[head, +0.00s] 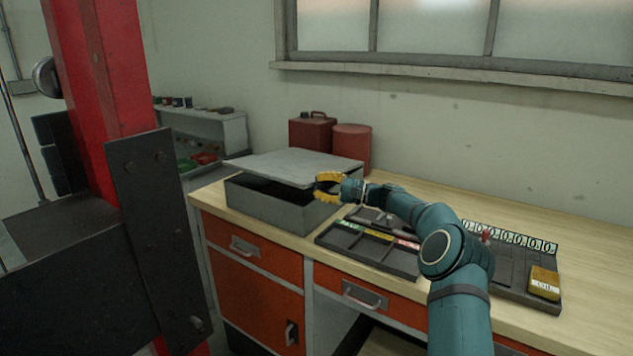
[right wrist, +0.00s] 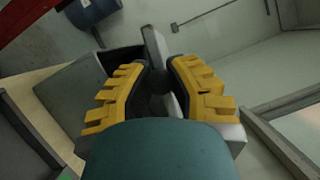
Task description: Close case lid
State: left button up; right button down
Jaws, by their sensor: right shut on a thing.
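The grey metal case (head: 275,207) stands on the wooden workbench. Its flat grey lid (head: 285,165) is tilted above the box, with a dark gap between lid and case on the near side. My right gripper (head: 324,187), with yellow fingers, is at the lid's right edge and shut on it. In the right wrist view the lid (right wrist: 151,45) passes between the yellow fingers of the right gripper (right wrist: 160,80), and the case (right wrist: 70,90) is to their left. My left gripper is not in view.
A black parts tray (head: 355,250) lies right of the case. Another tray with a yellow box (head: 544,283) is farther right. A red can (head: 312,132) and red drum (head: 352,145) stand behind the case. A red post (head: 105,80) rises at left. The back right bench is clear.

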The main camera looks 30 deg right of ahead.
jog(key=shift+d+f, duration=0.1)
jog(key=shift+f, duration=0.2)
jog(key=c, duration=0.8)
grip_release()
jog(key=v, duration=1.2)
jog(key=shift+d, duration=0.1)
